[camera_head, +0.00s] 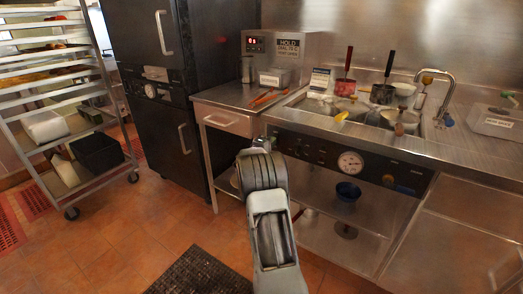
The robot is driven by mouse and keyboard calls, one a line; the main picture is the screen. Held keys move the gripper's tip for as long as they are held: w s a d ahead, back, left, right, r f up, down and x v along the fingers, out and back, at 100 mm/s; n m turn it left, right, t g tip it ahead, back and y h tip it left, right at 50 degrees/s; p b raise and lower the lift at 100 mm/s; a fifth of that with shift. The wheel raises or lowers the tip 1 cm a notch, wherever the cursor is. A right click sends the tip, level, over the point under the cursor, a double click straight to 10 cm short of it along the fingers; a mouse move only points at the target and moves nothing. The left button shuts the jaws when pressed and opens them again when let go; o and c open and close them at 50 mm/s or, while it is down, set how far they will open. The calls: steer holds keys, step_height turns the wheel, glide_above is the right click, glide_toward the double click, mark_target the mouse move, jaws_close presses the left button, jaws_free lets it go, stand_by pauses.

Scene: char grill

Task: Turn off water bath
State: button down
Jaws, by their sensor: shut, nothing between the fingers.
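The water bath (310,103) is a steel counter unit with sunken wells on the right, with ladles and pans standing in them. Its dark front panel (325,152) carries small knobs or switches on the left, a round white gauge (350,162) in the middle and a dark knob (388,180) to the right. My arm rises from the bottom centre toward the panel's left end. My gripper (264,143) shows only as a small part beyond the arm, in front of that end. It is shut and empty. Contact with the panel cannot be told, and the arm hides part of the panel's left end.
A side counter (222,93) with a drawer and red-handled tongs stands left of the bath, below a box with a red display (268,46). A dark cabinet (153,60) and a wheeled rack (25,110) stand further left.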

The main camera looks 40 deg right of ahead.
steer(key=r+v, duration=0.2)
steer(key=v, duration=1)
steer(key=shift+a, duration=0.5)
steer(key=shift+r, duration=0.15)
steer(key=shift+r, duration=0.1)
steer(key=s+a+r+m+g+y+p, duration=0.3)
steer(key=s+a+r+g+y+p, duration=0.15)
steer(key=s+a+r+p, duration=0.45)
steer(key=s+a+r+t+y+p, duration=0.1)
steer(key=s+a+r+y+p, duration=0.2)
steer(key=a, duration=0.4)
steer(key=s+a+r+t+y+p, duration=0.1)
steer(key=s+a+r+y+p, duration=0.2)
steer(key=s+a+y+p, duration=0.3)
steer(key=s+a+r+t+y+p, duration=0.1)
steer(key=s+a+r+y+p, duration=0.3)
steer(key=a, duration=0.5)
steer(key=shift+s+y+p, duration=0.35)
steer(key=shift+s+p, duration=0.15)
steer(key=shift+r, duration=0.15)
